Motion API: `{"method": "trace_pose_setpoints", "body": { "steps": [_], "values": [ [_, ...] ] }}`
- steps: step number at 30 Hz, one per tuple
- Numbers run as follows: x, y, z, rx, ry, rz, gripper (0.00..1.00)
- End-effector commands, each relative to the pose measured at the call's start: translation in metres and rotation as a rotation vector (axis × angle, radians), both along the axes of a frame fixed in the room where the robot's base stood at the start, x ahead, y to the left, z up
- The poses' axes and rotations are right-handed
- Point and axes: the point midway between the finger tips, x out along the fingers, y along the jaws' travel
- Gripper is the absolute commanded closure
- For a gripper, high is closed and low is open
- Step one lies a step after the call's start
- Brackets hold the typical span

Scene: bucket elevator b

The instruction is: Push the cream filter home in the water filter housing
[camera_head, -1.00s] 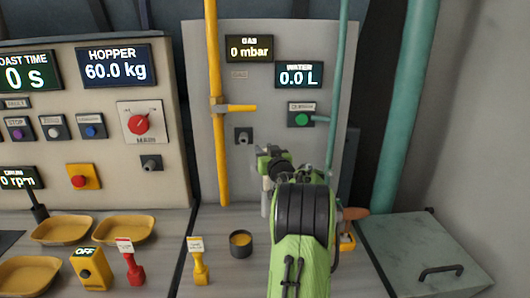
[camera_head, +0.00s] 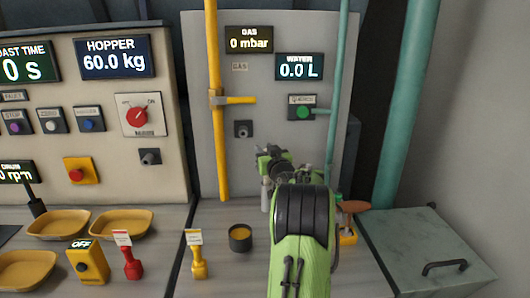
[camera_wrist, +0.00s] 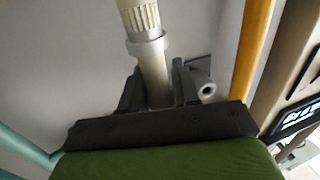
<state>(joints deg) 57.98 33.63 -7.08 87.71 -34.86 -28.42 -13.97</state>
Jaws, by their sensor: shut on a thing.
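My gripper (camera_wrist: 157,76) is shut on the smooth cream stem of the cream filter (camera_wrist: 153,88) in the wrist view. Beyond the fingers are a pale collar and a ribbed cream part, cut off by the top edge. I cannot tell whether the ribbed part belongs to the filter or its mount. In the head view my gripper (camera_head: 268,163) is in front of the grey panel, below the water display. A pale upright piece (camera_head: 265,192) shows just below it. I cannot pick out the water filter housing with certainty; my arm hides part of this area.
A yellow pipe (camera_head: 222,150) stands left of my gripper and a teal pipe (camera_head: 335,110) right. A grey stub (camera_head: 243,129) juts from the panel (camera_head: 275,105). A dark cup (camera_head: 240,246) and a yellow tagged piece (camera_head: 197,262) stand on the counter. A grey lidded box (camera_head: 425,250) is right.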

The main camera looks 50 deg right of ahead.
Motion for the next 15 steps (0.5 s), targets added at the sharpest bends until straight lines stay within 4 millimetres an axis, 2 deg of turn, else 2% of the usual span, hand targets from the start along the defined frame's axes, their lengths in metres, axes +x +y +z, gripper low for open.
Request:
{"method": "trace_pose_setpoints", "body": {
  "steps": [15],
  "values": [
    [0.0, 0.0, -0.016, 0.004, 0.003, 0.0, 1.0]
  ]
}}
